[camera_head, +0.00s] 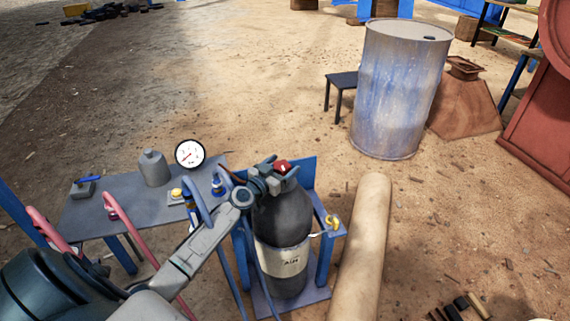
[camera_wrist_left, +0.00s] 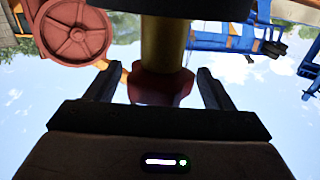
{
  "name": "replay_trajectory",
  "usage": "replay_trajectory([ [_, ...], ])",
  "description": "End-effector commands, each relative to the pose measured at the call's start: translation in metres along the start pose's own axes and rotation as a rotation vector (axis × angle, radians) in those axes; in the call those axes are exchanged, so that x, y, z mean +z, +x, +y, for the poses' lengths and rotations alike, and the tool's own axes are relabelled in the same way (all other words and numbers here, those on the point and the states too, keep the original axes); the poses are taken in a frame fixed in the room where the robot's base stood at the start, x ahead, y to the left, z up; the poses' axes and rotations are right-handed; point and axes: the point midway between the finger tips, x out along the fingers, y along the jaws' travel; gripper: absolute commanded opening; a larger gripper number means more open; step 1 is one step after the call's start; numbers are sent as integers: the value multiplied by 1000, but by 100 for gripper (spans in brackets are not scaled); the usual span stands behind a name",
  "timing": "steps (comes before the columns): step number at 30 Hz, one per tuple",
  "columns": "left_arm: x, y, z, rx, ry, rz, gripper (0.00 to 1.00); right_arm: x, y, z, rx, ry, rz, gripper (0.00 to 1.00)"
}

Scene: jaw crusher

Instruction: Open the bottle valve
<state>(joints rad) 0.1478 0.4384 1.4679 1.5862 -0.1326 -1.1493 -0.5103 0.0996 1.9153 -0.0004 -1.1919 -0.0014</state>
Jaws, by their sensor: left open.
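The dark gas bottle (camera_head: 282,220) with a pale "AIR" label stands upright in a blue frame. Its red valve knob (camera_head: 282,166) shows at the top. My left gripper (camera_head: 284,178) is at the bottle's top, beside the knob, and partly hides the neck. In the left wrist view, the red knob (camera_wrist_left: 160,87) on a brass-coloured stem (camera_wrist_left: 163,45) appears between the two open fingers (camera_wrist_left: 159,70). A gap shows on each side of it, and neither finger visibly touches it. My right gripper is not in view.
A grey bench (camera_head: 110,212) left of the bottle carries a pressure gauge (camera_head: 190,154), a grey flask-like piece (camera_head: 154,168) and hoses. A beige pipe (camera_head: 361,250) lies close to the right. A worn metal drum (camera_head: 400,90) stands farther back. Open sandy ground lies behind.

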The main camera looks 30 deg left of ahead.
Motion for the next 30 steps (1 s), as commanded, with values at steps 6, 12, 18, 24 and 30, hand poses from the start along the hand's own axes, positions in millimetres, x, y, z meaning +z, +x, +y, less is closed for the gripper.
replay_trajectory([
  [6,0,15,0,0,-1,0,75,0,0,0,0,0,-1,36],
  [12,0,17,0,1,0,0,75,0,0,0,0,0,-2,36],
  [18,0,16,0,1,0,0,54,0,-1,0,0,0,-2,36],
  [24,0,16,0,1,0,0,31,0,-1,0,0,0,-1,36],
  [30,0,16,0,-9,-1,-1,31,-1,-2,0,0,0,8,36],
])
